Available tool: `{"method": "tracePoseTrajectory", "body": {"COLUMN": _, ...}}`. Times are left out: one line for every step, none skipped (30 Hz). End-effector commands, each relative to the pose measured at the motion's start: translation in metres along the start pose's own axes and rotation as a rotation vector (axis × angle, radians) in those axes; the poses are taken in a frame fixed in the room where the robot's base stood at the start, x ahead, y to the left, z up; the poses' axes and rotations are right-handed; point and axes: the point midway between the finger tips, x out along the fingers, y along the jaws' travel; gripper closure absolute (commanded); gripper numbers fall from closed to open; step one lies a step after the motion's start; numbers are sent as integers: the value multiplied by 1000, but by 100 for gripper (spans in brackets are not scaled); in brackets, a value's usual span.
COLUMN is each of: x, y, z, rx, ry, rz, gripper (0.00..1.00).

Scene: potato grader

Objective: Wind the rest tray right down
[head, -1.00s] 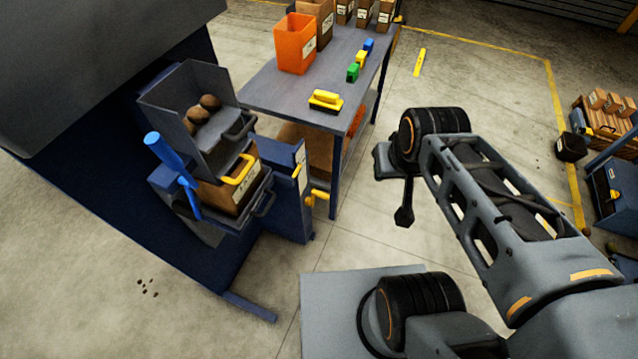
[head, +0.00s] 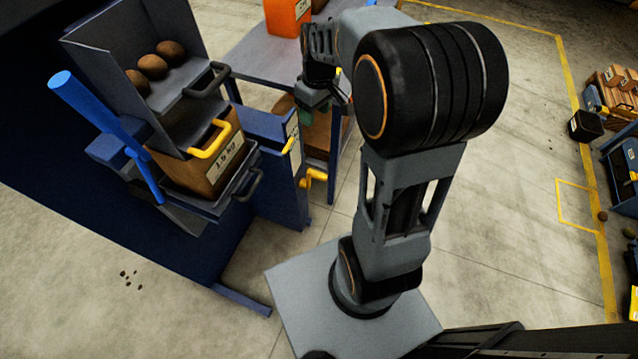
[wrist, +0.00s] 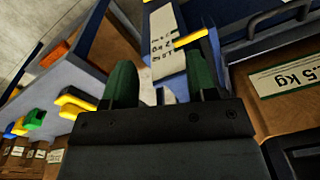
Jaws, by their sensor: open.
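The rest tray (head: 215,207) is a dark ledge with a grey handle on the grader's front. A brown crate (head: 228,165) with a white label sits on it, below the grey chute. A yellow crank (head: 316,177) sticks out of the blue post to the right, below a white scale plate (head: 293,128) with a yellow pointer (head: 290,146). My gripper (head: 316,100) is above and slightly right of the post. In the wrist view its green fingers (wrist: 163,82) are apart and empty, with the scale plate (wrist: 167,45) beyond them. I cannot make out the crank there.
A grey chute (head: 185,85) with potatoes and a blue lever (head: 105,130) stand at left. The workbench (head: 245,62) with an orange bin (head: 287,17) is behind my arm. A yellow-handled brush (wrist: 75,102) lies on the bench. Floor right of my base is clear.

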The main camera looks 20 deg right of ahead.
Motion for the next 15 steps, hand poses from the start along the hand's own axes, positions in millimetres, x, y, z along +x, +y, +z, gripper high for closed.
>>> {"method": "tracePoseTrajectory", "body": {"x": 47, "y": 17, "z": -6, "rx": -38, "ry": -32, "rz": -34, "gripper": 47}}
{"method": "tracePoseTrajectory", "body": {"x": 63, "y": 25, "z": -9, "rx": -65, "ry": -45, "rz": -53, "gripper": 47}}
{"method": "tracePoseTrajectory", "body": {"x": 83, "y": 35, "z": -12, "rx": -97, "ry": -58, "rz": -76, "gripper": 47}}
{"method": "tracePoseTrajectory", "body": {"x": 98, "y": 42, "z": -15, "rx": -121, "ry": -68, "rz": -94, "gripper": 47}}
{"method": "tracePoseTrajectory", "body": {"x": 111, "y": 48, "z": -16, "rx": -144, "ry": -76, "rz": -111, "gripper": 47}}
{"method": "tracePoseTrajectory", "body": {"x": 129, "y": 57, "z": -18, "rx": -170, "ry": -85, "rz": -132, "gripper": 47}}
{"method": "tracePoseTrajectory", "body": {"x": 142, "y": 62, "z": -19, "rx": -190, "ry": -91, "rz": -147, "gripper": 47}}
{"method": "tracePoseTrajectory", "body": {"x": 153, "y": 67, "z": -20, "rx": -207, "ry": -96, "rz": -161, "gripper": 47}}
{"method": "tracePoseTrajectory", "body": {"x": 166, "y": 73, "z": -20, "rx": -228, "ry": -100, "rz": -178, "gripper": 47}}
{"method": "tracePoseTrajectory", "body": {"x": 175, "y": 76, "z": -20, "rx": -241, "ry": -103, "rz": -190, "gripper": 47}}
{"method": "tracePoseTrajectory", "body": {"x": 183, "y": 80, "z": -20, "rx": -254, "ry": -105, "rz": -200, "gripper": 47}}
{"method": "tracePoseTrajectory", "body": {"x": 192, "y": 84, "z": -20, "rx": -269, "ry": -107, "rz": -212, "gripper": 47}}
{"method": "tracePoseTrajectory", "body": {"x": 198, "y": 86, "z": -20, "rx": -277, "ry": -108, "rz": -219, "gripper": 47}}
{"method": "tracePoseTrajectory", "body": {"x": 203, "y": 88, "z": -20, "rx": -285, "ry": -109, "rz": -226, "gripper": 47}}
{"method": "tracePoseTrajectory", "body": {"x": 208, "y": 90, "z": -20, "rx": -294, "ry": -110, "rz": -233, "gripper": 47}}
